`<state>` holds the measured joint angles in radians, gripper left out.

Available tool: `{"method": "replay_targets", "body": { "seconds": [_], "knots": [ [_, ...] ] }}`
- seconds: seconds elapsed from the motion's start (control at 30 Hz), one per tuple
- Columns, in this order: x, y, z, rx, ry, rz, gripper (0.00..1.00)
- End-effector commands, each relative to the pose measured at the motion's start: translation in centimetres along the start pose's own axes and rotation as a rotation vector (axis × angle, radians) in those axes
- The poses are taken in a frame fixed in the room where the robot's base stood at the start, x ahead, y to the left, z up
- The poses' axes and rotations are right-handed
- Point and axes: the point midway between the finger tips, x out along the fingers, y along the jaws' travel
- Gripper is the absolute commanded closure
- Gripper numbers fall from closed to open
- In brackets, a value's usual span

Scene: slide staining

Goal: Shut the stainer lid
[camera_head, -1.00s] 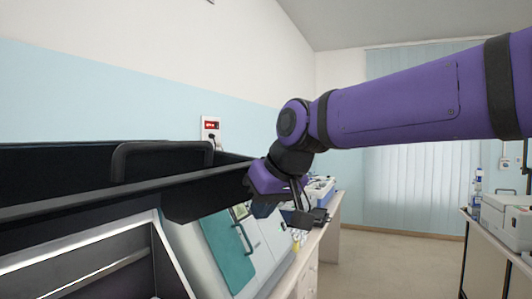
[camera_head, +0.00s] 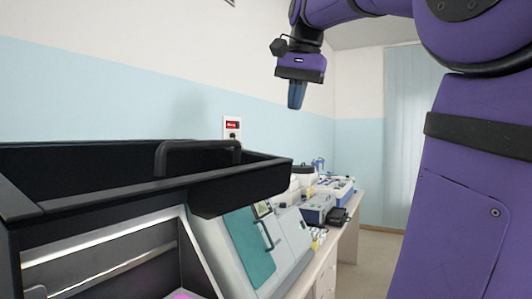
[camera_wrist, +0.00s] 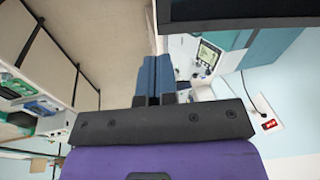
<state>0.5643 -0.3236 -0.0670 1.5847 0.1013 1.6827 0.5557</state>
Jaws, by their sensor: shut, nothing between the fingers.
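The dark lid edge also shows at the top of the wrist view (camera_wrist: 240,12). My gripper (camera_head: 296,104) hangs pointing down, above and to the right of the lid, apart from it. Its blue fingers (camera_wrist: 154,75) are together and hold nothing.
A machine with a teal door (camera_head: 250,248) stands beyond the stainer. Farther along the bench are blue-and-white instruments (camera_head: 335,190). A red-and-white wall socket (camera_head: 232,127) is on the wall behind. Floor shows at right (camera_head: 375,258). The air above the lid is clear.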

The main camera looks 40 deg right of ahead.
Motion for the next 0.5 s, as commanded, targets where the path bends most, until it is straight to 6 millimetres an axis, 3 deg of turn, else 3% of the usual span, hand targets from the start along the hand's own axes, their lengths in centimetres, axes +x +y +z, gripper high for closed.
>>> {"method": "replay_targets", "body": {
  "seconds": [0.1,0.23,0.37,0.5],
  "knots": [
    [-1.8,-0.4,-0.2,0.098,-0.050,0.045,1.00],
    [-2.6,-0.5,-0.1,0.146,-0.078,0.070,1.00],
    [-2.0,-0.4,0.0,0.154,-0.083,0.075,1.00],
    [-0.1,-0.3,0.2,0.153,-0.084,0.076,1.00]
  ]
}}
